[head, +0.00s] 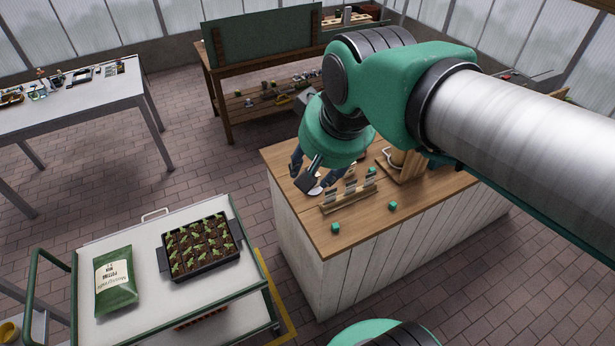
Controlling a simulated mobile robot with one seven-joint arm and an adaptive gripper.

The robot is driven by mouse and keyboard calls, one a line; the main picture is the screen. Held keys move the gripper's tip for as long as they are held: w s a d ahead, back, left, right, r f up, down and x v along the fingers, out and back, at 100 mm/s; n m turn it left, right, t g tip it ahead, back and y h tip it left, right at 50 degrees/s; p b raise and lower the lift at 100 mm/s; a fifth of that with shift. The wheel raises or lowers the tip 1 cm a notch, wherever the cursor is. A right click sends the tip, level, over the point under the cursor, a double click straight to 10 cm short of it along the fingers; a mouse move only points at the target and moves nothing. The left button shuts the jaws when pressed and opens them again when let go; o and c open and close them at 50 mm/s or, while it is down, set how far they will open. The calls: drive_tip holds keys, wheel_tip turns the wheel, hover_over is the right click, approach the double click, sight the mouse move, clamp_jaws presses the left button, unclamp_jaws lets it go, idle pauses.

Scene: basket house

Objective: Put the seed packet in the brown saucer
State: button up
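My gripper (311,181) is in the head view, pointing down over the left back part of the wooden-topped counter (312,232). Its dark finger parts show on both sides of a small dark block, but the tips are partly hidden, so I cannot tell whether it is open or holds anything. A small whitish item (316,191) shows just below it, too small to identify. Several small upright packet-like cards stand in a wooden rack (346,203) to its right; I cannot tell which is the seed packet. I cannot make out a brown saucer; my arm hides part of the counter.
A wooden stand (402,165) is behind the rack. A cart (140,248) at lower left carries a seedling tray (230,262) and a green potting-mix bag (116,281). Brick floor is open between the furniture.

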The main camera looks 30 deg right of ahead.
drive_tip(key=s+a+f+n, duration=0.1)
drive_tip(key=s+f+n, duration=0.1)
drive_tip(key=s, duration=0.3)
drive_tip(key=shift+a+f, duration=0.25)
drive_tip(key=shift+f, duration=0.1)
drive_tip(key=shift+s+f, duration=0.1)
wheel_tip(320, 180, down, 14)
drive_tip(key=b, duration=1.3)
drive_tip(key=shift+r+b, duration=0.25)
drive_tip(key=shift+b, duration=0.15)
